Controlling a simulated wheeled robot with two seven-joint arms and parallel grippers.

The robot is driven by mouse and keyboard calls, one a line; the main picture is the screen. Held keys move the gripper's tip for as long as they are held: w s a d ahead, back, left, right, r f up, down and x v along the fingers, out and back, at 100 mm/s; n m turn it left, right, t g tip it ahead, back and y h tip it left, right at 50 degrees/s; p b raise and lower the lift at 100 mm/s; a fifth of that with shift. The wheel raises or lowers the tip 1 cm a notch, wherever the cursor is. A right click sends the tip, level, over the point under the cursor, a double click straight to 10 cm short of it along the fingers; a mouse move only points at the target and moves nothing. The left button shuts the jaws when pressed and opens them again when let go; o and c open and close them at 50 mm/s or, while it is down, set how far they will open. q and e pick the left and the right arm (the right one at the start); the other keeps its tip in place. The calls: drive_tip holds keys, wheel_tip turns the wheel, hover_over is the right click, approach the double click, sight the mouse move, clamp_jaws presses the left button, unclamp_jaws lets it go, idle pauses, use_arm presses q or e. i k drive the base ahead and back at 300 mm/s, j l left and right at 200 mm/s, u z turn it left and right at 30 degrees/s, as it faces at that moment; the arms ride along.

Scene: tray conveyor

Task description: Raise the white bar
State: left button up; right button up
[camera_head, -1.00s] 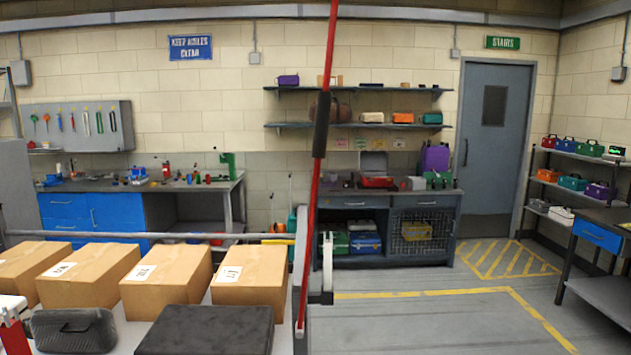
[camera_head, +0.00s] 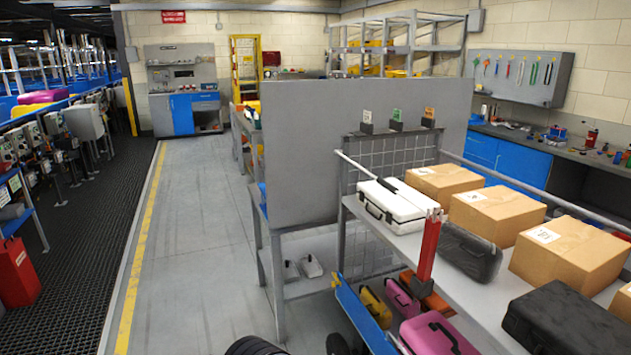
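A slim pale bar (camera_head: 357,168) slopes down towards the right at the far end of the conveyor table, beside a white case. I cannot tell whether this is the white bar of the task. A red upright post (camera_head: 428,250) with pale prongs on top stands at the table's near edge. Neither of my grippers is in view.
The conveyor table (camera_head: 474,300) carries a white case (camera_head: 393,207), cardboard boxes (camera_head: 497,217) and dark cases (camera_head: 566,325). Pink and yellow cases lie below it. A grey panel (camera_head: 318,150) stands behind. The grey floor (camera_head: 200,230) on the left is clear.

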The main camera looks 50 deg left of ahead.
sight(388, 187)
drive_tip(key=u, duration=1.2)
